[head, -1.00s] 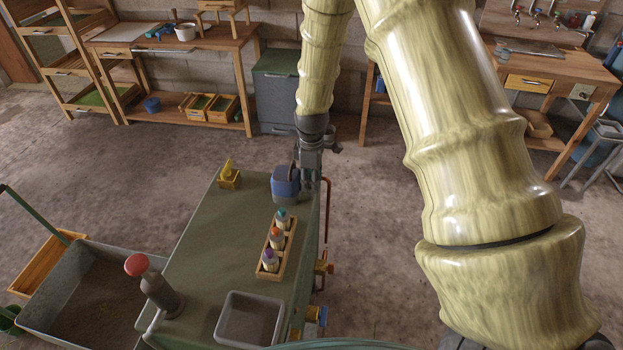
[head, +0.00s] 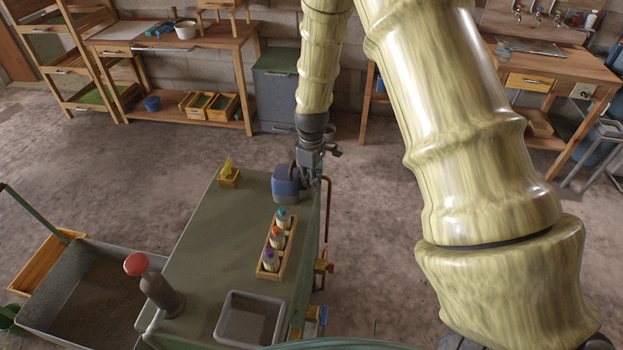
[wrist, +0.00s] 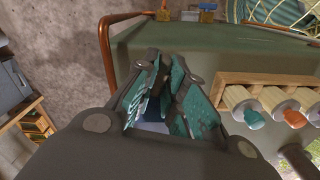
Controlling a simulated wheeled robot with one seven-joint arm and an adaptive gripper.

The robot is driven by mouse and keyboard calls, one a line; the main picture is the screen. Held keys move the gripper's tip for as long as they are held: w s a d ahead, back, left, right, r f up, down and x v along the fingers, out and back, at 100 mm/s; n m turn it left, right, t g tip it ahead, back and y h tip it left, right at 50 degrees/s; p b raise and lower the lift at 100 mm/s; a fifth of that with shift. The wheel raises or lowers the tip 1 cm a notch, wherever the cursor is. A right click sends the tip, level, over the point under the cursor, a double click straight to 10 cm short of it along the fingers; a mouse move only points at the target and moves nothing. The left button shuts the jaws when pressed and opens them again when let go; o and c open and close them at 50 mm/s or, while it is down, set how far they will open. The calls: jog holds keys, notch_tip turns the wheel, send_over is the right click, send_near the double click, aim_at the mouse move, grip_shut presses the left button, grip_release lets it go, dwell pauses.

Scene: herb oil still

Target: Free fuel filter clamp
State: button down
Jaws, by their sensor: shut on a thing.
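A blue block-like thing (head: 286,184) with a dark top is at the far right corner of the green cart top. My gripper (head: 305,182) points down right beside it, and its fingers are partly hidden. In the wrist view my gripper's teal-padded fingers (wrist: 172,92) are drawn close together; a pale blue patch (wrist: 152,116) shows between them. My gripper is shut on what seems to be the blue thing. A copper pipe (head: 328,215) runs down the cart's right side to a brass fitting (head: 323,266). I cannot make out the fuel filter clamp.
The green cart top (head: 225,245) carries a wooden rack (head: 260,270) of bottles, a grey tray (head: 222,332), a small yellow item (head: 229,173) and a red-knobbed post (head: 137,264). Concrete floor right of the cart is free. Wooden benches stand behind.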

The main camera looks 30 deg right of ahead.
jog(key=m, duration=0.4)
jog(key=shift+w+r+m, duration=0.1)
jog(key=shift+m, duration=0.2)
jog(key=m, duration=0.3)
jog(key=shift+m, duration=0.4)
jog(key=m, duration=0.3)
jog(key=shift+r, duration=0.1)
jog(key=shift+m, duration=2)
jog(key=c, duration=1.5)
grip_release()
